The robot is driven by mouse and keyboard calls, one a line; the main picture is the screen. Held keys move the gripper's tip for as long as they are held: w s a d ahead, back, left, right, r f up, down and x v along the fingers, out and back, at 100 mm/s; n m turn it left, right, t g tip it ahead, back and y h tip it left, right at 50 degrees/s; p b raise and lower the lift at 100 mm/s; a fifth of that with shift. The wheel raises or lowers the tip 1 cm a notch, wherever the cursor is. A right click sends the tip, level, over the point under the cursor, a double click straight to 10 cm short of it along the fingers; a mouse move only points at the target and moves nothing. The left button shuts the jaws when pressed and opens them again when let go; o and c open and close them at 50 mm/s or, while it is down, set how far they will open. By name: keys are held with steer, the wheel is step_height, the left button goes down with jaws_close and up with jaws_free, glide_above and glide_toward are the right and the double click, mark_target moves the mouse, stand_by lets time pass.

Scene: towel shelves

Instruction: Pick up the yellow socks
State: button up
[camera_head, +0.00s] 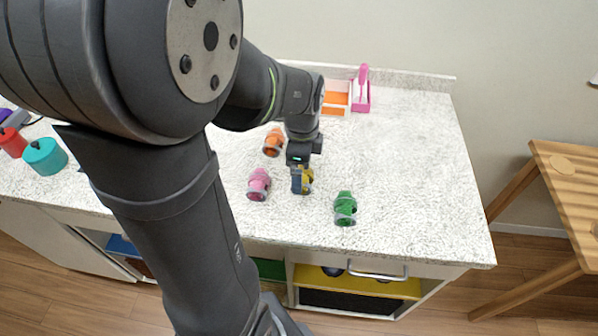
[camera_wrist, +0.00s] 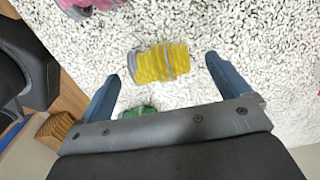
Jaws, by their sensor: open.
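The yellow socks (camera_wrist: 158,62) are a rolled bundle with a grey band, lying on the white speckled counter. In the wrist view they lie between and a little beyond the tips of my gripper (camera_wrist: 166,66), whose blue fingers are spread apart. In the head view the yellow socks (camera_head: 307,180) are partly hidden behind my gripper (camera_head: 302,190), which points down over them. I cannot tell how high the fingertips are above the counter. Nothing is held.
Pink socks (camera_head: 259,184) lie to the left, orange socks (camera_head: 273,142) behind left, and green socks (camera_head: 345,208) front right. A pink caddy (camera_head: 362,96) stands at the back. A teal pot (camera_head: 44,156) is far left. The counter's right side is clear.

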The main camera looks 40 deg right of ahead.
steer(key=shift+s+d+f, duration=0.1)
steer(key=shift+s+f, duration=0.1)
steer(key=shift+f, duration=1.7)
steer(key=c, duration=1.1)
steer(key=shift+o, duration=0.2)
steer(key=shift+r, duration=0.1)
